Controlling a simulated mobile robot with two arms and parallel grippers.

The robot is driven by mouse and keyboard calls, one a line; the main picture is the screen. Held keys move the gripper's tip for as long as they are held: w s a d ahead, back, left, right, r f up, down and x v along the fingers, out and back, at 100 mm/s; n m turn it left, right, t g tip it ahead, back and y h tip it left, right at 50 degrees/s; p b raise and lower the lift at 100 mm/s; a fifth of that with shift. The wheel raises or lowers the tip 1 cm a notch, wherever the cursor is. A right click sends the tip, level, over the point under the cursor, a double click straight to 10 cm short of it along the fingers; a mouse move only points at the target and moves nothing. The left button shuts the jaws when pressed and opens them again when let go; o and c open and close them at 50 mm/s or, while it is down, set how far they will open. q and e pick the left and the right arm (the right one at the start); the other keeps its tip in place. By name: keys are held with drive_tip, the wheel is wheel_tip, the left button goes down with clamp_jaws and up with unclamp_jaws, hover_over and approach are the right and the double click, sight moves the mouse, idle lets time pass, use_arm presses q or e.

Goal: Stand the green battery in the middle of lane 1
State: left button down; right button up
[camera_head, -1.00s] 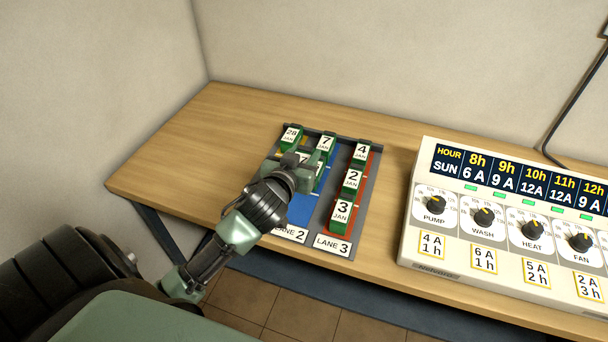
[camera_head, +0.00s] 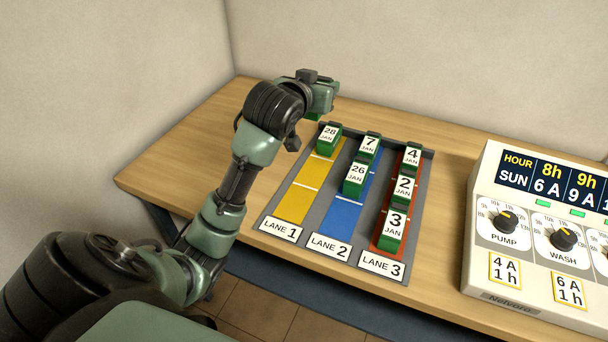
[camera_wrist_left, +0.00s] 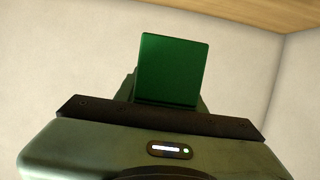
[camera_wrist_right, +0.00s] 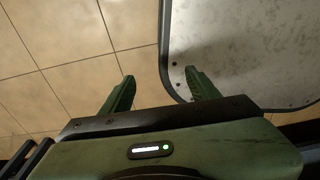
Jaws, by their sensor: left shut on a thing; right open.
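My left gripper (camera_head: 322,97) is shut on a green battery (camera_wrist_left: 172,70), raised above the back left of the rack. In the head view only a small green part of this battery shows under the gripper; its label is hidden. Lane 1 (camera_head: 293,205) is the yellow lane at the left of the rack. A green battery labelled 28 JAN (camera_head: 329,138) stands at its back end. The middle and front of lane 1 are bare. My right gripper (camera_wrist_right: 160,90) is open and empty above the floor, beside a grey panel.
Blue lane 2 (camera_head: 341,214) holds batteries 7 JAN (camera_head: 368,147) and 26 JAN (camera_head: 356,178). Red lane 3 holds 4 JAN, 2 JAN and 3 JAN (camera_head: 393,229). A control box (camera_head: 545,225) stands at the right. The table left of the rack is clear.

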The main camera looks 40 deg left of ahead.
use_arm(q)
drive_tip(key=shift+w+a, duration=0.1)
drive_tip(key=shift+a, duration=0.05)
wheel_tip(320, 180, down, 14)
drive_tip(key=shift+f+b, duration=0.1)
drive_tip(key=shift+b, duration=0.4)
drive_tip(key=shift+f, duration=0.45)
wheel_tip(320, 180, down, 4)
drive_tip(key=shift+f, duration=0.1)
use_arm(e)
drive_tip(key=shift+s+d+f, duration=0.1)
drive_tip(key=shift+d+f, duration=0.15)
drive_tip(key=shift+f, duration=0.25)
drive_tip(key=shift+d+f, duration=0.2)
drive_tip(key=shift+f, duration=0.3)
drive_tip(key=shift+d, duration=0.2)
use_arm(q)
drive_tip(key=c, duration=0.9)
unclamp_jaws()
drive_tip(key=shift+f, duration=0.2)
drive_tip(key=shift+o, duration=0.2)
